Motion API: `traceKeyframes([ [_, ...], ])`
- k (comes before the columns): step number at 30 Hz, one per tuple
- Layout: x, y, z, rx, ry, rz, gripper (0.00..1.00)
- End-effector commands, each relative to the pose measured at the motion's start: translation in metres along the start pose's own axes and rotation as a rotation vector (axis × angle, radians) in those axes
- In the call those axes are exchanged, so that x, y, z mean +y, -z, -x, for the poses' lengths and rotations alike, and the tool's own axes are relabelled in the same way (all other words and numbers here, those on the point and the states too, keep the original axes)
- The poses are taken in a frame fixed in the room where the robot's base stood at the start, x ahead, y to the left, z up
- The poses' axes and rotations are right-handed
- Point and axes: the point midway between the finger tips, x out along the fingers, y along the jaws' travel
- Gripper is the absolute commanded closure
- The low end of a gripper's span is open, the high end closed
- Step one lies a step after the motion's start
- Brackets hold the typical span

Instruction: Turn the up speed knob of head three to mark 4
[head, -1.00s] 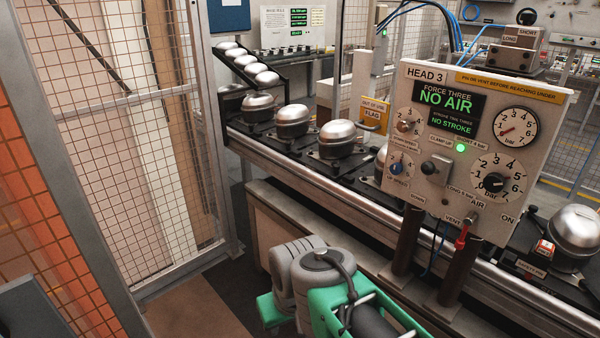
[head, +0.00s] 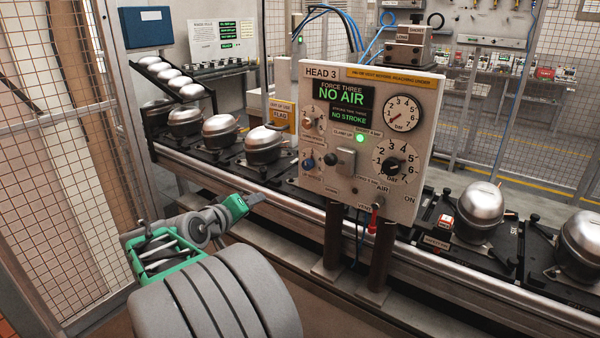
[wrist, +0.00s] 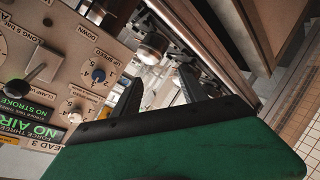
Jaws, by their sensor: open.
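The HEAD 3 panel (head: 425,172) stands upright beside the conveyor. Its up speed knob (head: 307,162) is small and blue, at the panel's lower left; it also shows in the wrist view, where the blue knob (wrist: 98,75) sits beside its UP SPEED label. Its pointer is too small to read against the marks. My gripper (head: 257,198) is to the left of the panel and lower than the knob, apart from it. In the wrist view my gripper (wrist: 162,86) has its two dark fingers spread, with nothing held between them; the knob is left of the fingers.
A second small knob (head: 309,123) sits above the blue one. A grey lever switch (head: 346,160), a large black dial knob (head: 392,166) and a red vent lever (head: 373,220) are also on the panel. Silver compressors (head: 263,146) line the conveyor. A mesh fence (head: 60,190) is at left.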

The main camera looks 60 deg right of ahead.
Motion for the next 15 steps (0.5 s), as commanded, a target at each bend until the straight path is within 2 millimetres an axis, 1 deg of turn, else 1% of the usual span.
traceKeyframes([
  [1, 0.034, -0.006, -0.022, -0.004, -0.144, 0.039, 0.5],
  [3, 0.077, -0.008, -0.035, -0.002, -0.313, 0.099, 0.5],
  [5, 0.099, -0.008, -0.038, -0.002, -0.398, 0.136, 0.5],
  [6, 0.108, -0.007, -0.039, -0.003, -0.429, 0.151, 0.5],
  [9, 0.119, -0.006, -0.047, -0.003, -0.448, 0.16, 0.5],
  [11, 0.123, -0.006, -0.057, -0.004, -0.447, 0.158, 0.5],
  [15, 0.136, -0.005, -0.082, -0.004, -0.445, 0.156, 0.5],
])
